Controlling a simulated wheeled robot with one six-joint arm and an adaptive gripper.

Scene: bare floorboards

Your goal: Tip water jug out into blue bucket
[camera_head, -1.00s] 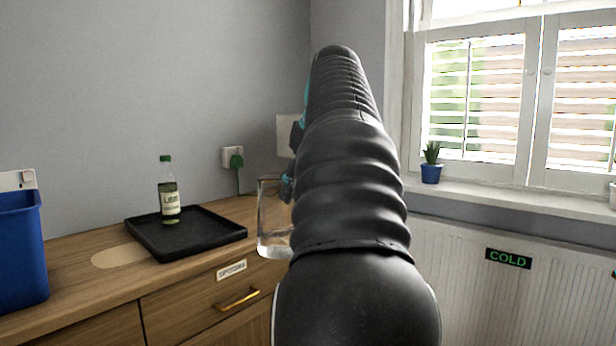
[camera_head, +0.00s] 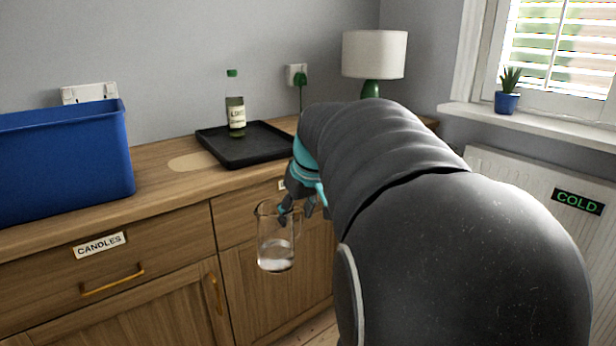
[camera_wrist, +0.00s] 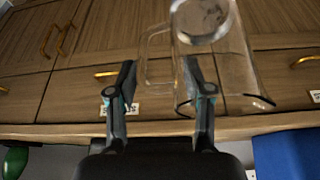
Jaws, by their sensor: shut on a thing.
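The water jug (camera_head: 272,228) is clear glass with a little water in the bottom. It hangs roughly upright in front of the cabinet, its rim below the worktop edge. My gripper (camera_head: 300,208) is shut on its handle, at the jug's right side in the head view. In the wrist view the picture is upside down; the jug (camera_wrist: 235,65) stands beside my gripper (camera_wrist: 160,78), its handle between the fingers. The blue bucket (camera_head: 65,165) stands on the worktop at the left, apart from the jug; its inside is hidden. The bucket also shows in the wrist view (camera_wrist: 288,155).
A black tray (camera_head: 215,152) with a green-capped bottle (camera_head: 236,112) lies on the worktop (camera_head: 165,195), right of the bucket. A lamp (camera_head: 374,55) stands behind my arm. Drawers, one labelled CANDLES (camera_head: 100,244), face the jug. A plant (camera_head: 508,95) sits on the windowsill.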

